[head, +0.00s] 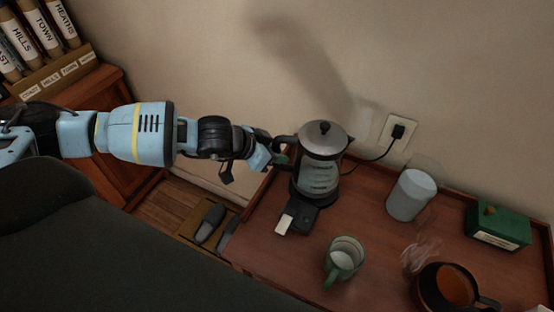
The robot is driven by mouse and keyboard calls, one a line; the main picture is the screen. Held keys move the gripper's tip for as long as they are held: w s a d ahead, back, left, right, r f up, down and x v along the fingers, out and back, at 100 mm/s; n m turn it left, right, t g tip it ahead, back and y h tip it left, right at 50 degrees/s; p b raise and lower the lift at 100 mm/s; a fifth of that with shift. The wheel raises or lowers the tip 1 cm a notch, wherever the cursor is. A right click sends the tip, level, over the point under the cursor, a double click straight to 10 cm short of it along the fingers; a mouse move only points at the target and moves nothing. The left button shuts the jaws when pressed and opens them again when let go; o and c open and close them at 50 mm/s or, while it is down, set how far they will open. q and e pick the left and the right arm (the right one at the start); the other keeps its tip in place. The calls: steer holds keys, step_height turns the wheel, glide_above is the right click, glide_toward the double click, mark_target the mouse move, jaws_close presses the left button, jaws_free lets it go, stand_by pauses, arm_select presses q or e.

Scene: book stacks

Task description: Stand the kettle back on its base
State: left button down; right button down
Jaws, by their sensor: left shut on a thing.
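The kettle (321,172), with a clear body and a grey lid with a black knob, is upright at the left part of the wooden tray table. Its dark base (303,213), with a pale switch at the front, shows below it. I cannot tell whether the kettle rests fully on the base or is slightly above it. My left gripper (274,156) comes in from the left and is shut on the kettle's dark handle (284,141). The fingers partly hide the handle. My right gripper is not in view.
A green mug (342,262), a pale canister (411,195), a green box (497,228) and a dark pot of brown liquid (448,288) stand on the raised-edge table (283,258). A cord runs to the wall outlet (397,132). Slippers (209,223) lie on the floor mat.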

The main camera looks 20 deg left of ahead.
arm_select(q)
steer(key=shift+w+r, duration=0.25)
steer(key=shift+w, duration=0.25)
steer(key=shift+f, duration=1.8)
steer(key=c, duration=1.3)
jaws_free()
steer(key=shift+s+f, duration=0.15)
steer(key=p+v, duration=0.1)
steer(key=v, duration=1.1)
